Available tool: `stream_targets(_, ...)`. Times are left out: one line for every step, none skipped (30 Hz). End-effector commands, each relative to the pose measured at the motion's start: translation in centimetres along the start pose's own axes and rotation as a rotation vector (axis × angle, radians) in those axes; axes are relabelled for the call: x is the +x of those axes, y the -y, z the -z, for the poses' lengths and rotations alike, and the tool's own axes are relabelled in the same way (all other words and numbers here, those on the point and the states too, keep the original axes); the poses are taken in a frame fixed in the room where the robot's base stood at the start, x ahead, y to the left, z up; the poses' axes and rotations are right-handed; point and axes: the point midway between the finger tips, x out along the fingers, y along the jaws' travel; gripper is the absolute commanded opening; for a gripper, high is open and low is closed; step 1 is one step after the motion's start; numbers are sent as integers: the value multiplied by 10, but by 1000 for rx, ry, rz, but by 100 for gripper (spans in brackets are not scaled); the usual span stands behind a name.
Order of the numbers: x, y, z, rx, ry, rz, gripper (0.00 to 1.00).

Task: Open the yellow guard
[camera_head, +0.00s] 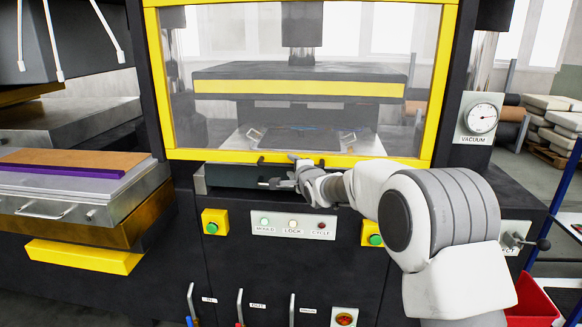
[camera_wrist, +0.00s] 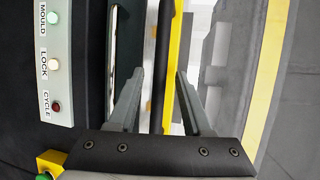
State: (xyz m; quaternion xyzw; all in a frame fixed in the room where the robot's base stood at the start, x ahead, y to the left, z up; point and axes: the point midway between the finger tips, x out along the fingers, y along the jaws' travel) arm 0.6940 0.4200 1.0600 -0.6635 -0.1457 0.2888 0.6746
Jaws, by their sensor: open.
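The yellow guard (camera_head: 296,157) is a yellow frame around a clear window on the press. It is down, covering the press opening. A black handle (camera_head: 262,161) runs along its bottom bar. My gripper (camera_head: 278,180) is at the lower edge of the guard, just below the handle. In the wrist view my gripper (camera_wrist: 160,80) is open, with a dark bar (camera_wrist: 163,50), apparently the handle, lying between its fingers. The guard's yellow bar (camera_wrist: 182,40) shows just right of that dark bar. I cannot tell whether the fingers touch the handle.
A panel (camera_head: 293,223) with MOULD, LOCK and CYCLE lamps sits below, between two yellow button boxes. Levers (camera_head: 240,306) stand lower down. A bright metal rail (camera_wrist: 113,70) is left of my fingers. A slab stack (camera_head: 75,175) is left; a red bin (camera_head: 533,300) is lower right.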

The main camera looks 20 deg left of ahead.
Motion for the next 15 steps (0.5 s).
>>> stream_targets(4,-1,0,-1,1,-1,50)
stream_targets(5,0,-1,-2,1,-1,50)
stream_targets(7,0,-1,-2,1,-1,50)
stream_targets(8,-1,-1,-2,1,-1,50)
stream_targets(9,-1,-1,-2,1,-1,50)
stream_targets(10,-1,-1,-2,1,-1,50)
stream_targets(10,-1,-1,-2,1,-1,50)
stream_targets(10,-1,-1,-2,1,-1,50)
stream_targets(11,-1,-1,-2,1,-1,50)
stream_targets(11,0,-1,-2,1,-1,50)
stream_targets(11,0,-1,-2,1,-1,50)
stream_targets(10,0,-1,-1,0,-1,50)
stream_targets(10,0,-1,-1,0,-1,50)
stream_targets(10,0,-1,-1,0,-1,50)
stream_targets(10,0,-1,-1,0,-1,46)
